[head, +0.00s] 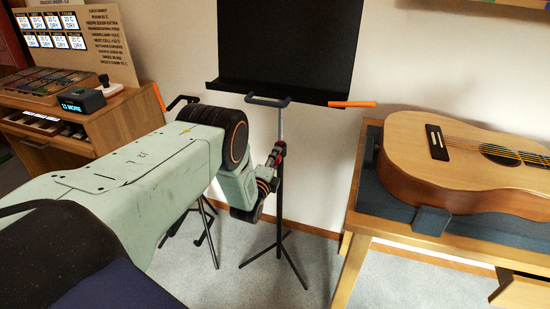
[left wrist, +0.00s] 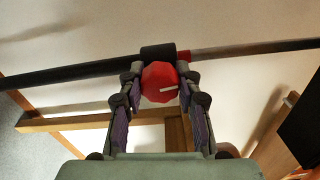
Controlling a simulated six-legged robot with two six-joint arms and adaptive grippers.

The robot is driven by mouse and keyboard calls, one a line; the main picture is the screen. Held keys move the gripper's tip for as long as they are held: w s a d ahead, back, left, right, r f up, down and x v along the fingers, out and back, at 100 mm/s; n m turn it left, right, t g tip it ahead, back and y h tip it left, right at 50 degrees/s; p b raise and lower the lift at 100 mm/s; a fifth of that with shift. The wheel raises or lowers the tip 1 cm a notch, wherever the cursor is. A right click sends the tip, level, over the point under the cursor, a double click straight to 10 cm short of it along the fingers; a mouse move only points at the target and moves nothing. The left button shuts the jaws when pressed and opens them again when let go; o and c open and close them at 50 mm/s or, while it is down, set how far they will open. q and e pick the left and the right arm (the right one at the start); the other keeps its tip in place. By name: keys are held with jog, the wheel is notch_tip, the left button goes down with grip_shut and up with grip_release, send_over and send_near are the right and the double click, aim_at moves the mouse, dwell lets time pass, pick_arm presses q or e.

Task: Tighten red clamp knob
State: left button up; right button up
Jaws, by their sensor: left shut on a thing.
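The red clamp knob (left wrist: 159,77) is faceted and has a white line on its face. It sits at a dark collar (left wrist: 158,52) on the pole, which crosses the left wrist view. A red band (left wrist: 184,56) is on the pole beside the collar. My left gripper (left wrist: 161,83) has its fingers on both sides of the knob and is shut on it. In the head view my left gripper (head: 275,158) is at the pole (head: 280,125) of a black music stand (head: 285,45); the knob is mostly hidden there. My right gripper is not in view.
The stand's tripod legs (head: 278,248) spread on the grey floor. An orange stick (head: 352,104) lies at the stand's ledge. A guitar (head: 455,165) rests on a padded bench at the right. A wooden cabinet (head: 125,120) with a small dark device (head: 82,100) stands at the left.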

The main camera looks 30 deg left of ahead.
pick_arm(q)
jog(key=shift+m, duration=0.9)
jog(key=o, duration=1.2)
jog(key=shift+c, duration=0.2)
jog(key=v, duration=1.2)
